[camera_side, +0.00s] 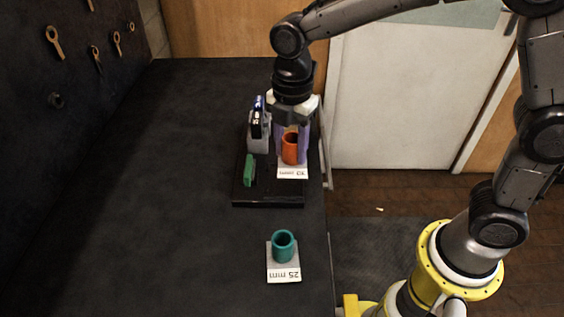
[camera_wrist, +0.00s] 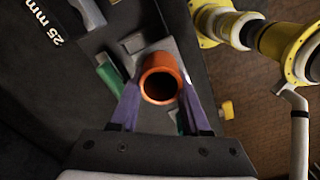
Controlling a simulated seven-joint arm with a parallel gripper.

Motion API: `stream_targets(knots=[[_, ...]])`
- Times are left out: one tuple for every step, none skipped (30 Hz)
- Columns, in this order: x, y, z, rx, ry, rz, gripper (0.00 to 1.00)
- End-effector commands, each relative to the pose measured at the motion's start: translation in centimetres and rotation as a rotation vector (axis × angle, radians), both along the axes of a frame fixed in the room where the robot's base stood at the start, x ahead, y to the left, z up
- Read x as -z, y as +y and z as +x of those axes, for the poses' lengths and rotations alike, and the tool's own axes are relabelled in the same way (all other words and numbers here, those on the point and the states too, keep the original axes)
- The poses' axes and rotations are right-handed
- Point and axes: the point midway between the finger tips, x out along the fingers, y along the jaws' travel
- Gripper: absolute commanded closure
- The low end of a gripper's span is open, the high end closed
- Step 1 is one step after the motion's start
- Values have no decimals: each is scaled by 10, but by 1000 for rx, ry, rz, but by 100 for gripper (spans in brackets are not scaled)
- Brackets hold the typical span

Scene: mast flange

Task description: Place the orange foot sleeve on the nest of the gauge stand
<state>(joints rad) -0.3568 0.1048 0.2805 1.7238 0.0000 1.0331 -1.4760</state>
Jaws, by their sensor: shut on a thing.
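The orange foot sleeve (camera_side: 290,149) is an upright open tube between the purple fingers of my gripper (camera_side: 291,140), near the right edge of the bench. In the wrist view the sleeve (camera_wrist: 162,80) shows its dark open mouth, with my gripper's fingers (camera_wrist: 160,98) shut on both sides of it. A white label plate (camera_side: 293,173) shows just below it; I cannot tell whether the sleeve touches anything beneath. The gauge stand has a dark base (camera_side: 268,197), with a grey upright part (camera_side: 258,141) at its back and a green piece (camera_side: 249,171) at its left. The nest is not clearly distinguishable.
A teal sleeve (camera_side: 283,245) stands on a grey pad marked 25 mm (camera_side: 284,276), nearer the front of the bench. The bench (camera_side: 170,190) is clear to the left. Tools hang on the dark wall panel (camera_side: 75,75).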

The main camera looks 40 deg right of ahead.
Motion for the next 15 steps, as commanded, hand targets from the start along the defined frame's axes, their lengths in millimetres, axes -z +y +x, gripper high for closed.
stream_targets(knots=[[5, 2, 4, 0, 0, 0, 100], [7, 2, 6, 0, 0, 0, 100], [10, 3, 8, 0, -1, 0, 100], [11, 4, 9, 0, -2, 1, 100], [12, 4, 10, 0, -3, 1, 100], [14, 5, 12, 0, -3, 1, 100], [16, 5, 14, 0, -2, 1, 100], [20, 6, 16, 0, -1, 0, 100], [24, 7, 19, 0, 0, 0, 100], [29, 7, 18, 0, 1, 0, 100], [34, 7, 18, 0, 2, -1, 100], [40, 6, 17, 0, 2, -1, 100], [44, 6, 17, 0, 2, -1, 100], [47, 6, 17, 0, 1, 0, 100], [49, 7, 18, 0, -1, 0, 100]])
